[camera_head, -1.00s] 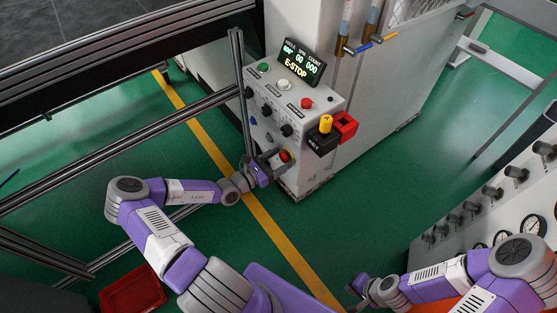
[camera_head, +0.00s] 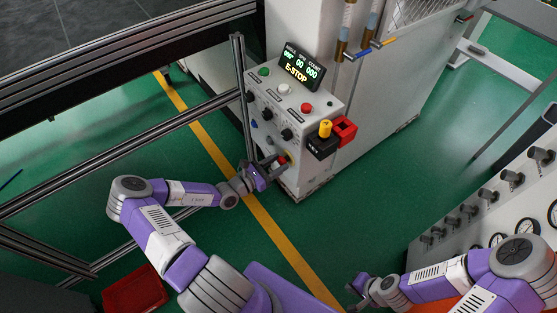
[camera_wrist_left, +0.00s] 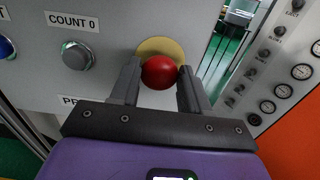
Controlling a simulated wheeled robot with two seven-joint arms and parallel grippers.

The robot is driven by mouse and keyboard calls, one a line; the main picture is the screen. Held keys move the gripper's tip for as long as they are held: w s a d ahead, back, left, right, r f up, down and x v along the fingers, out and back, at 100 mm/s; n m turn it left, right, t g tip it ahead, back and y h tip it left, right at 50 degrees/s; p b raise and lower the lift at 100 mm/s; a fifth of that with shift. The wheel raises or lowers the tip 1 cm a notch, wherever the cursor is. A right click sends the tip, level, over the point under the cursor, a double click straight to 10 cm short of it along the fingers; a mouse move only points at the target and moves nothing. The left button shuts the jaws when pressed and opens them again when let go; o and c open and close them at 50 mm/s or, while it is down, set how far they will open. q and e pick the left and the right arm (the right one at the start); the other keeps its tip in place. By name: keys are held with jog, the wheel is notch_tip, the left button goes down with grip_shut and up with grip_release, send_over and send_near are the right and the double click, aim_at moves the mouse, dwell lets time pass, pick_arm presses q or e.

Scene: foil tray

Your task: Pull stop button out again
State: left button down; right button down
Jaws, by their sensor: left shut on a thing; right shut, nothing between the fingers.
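The red stop button (camera_wrist_left: 159,72) sits on its round yellow plate (camera_wrist_left: 160,47) low on the front of the control box, and it also shows in the head view (camera_head: 283,160). My left gripper (camera_wrist_left: 157,84) is shut on the red button, one finger on each side of it; in the head view it is at the lower front of the box (camera_head: 268,172). The display (camera_head: 301,68) on top of the box reads E-STOP. My right gripper (camera_head: 354,292) is shut and empty, low in the head view, away from the box.
The control box panel (camera_head: 262,112) carries several knobs and buttons, including a "COUNT 0" button (camera_wrist_left: 77,55). A yellow-topped black part and a red holder (camera_head: 344,130) are on its right side. A metal post (camera_head: 241,90) stands left of it. A red bin (camera_head: 134,289) is on the floor.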

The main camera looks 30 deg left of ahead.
pick_arm(q)
jog(key=shift+s, duration=0.1)
jog(key=c, duration=0.6)
grip_release()
jog(key=shift+s, duration=0.1)
jog(key=shift+o, duration=0.2)
jog(key=shift+a, duration=0.1)
jog(key=p+v, duration=0.1)
jog(key=v, duration=0.6)
jog(key=shift+s, duration=0.25)
